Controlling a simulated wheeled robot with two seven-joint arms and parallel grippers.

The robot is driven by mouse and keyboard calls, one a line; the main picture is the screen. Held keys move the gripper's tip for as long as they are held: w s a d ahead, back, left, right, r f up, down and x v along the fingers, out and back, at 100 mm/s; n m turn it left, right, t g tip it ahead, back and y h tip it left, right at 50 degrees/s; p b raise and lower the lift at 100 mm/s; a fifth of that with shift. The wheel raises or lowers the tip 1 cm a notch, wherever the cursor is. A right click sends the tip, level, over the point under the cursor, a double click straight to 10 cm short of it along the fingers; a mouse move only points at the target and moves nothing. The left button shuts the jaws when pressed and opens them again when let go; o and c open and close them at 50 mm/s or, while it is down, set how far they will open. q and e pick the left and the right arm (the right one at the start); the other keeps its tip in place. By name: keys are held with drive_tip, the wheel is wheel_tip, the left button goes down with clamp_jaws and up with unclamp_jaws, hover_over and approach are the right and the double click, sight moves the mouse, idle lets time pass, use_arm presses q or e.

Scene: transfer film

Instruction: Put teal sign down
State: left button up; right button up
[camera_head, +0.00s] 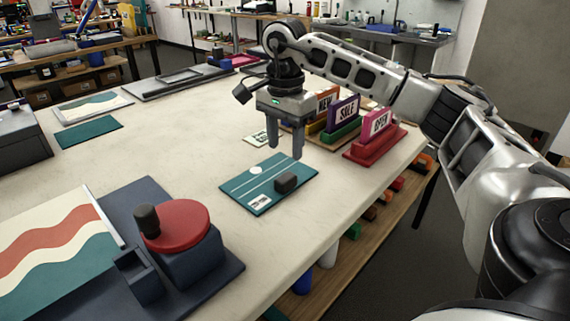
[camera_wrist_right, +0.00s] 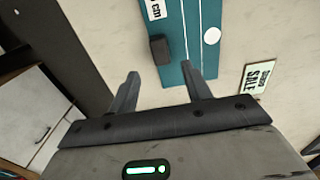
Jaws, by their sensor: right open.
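The teal sign (camera_head: 250,189) is a flat teal board with white stripes, a white dot and a small printed label. It lies flat on the pale table, and a small dark block (camera_head: 285,182) stands on it. My right gripper (camera_head: 285,148) is open and empty, pointing down above the far side of the sign, apart from it. The right wrist view shows the sign (camera_wrist_right: 176,20) beyond the open fingers (camera_wrist_right: 160,74), with the dark block (camera_wrist_right: 160,49) near its edge. My left gripper is not in view.
A rack of upright NEW, SALE and OPEN signs (camera_head: 376,122) stands at the table's right edge. A small SALE card (camera_head: 257,138) lies behind the gripper. A navy fixture with a red disc (camera_head: 181,228) is at front left. A plain teal sheet (camera_head: 88,133) lies at far left. The table's middle is clear.

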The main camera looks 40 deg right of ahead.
drive_tip(key=shift+r, duration=1.65)
drive_tip(key=shift+f, duration=0.1)
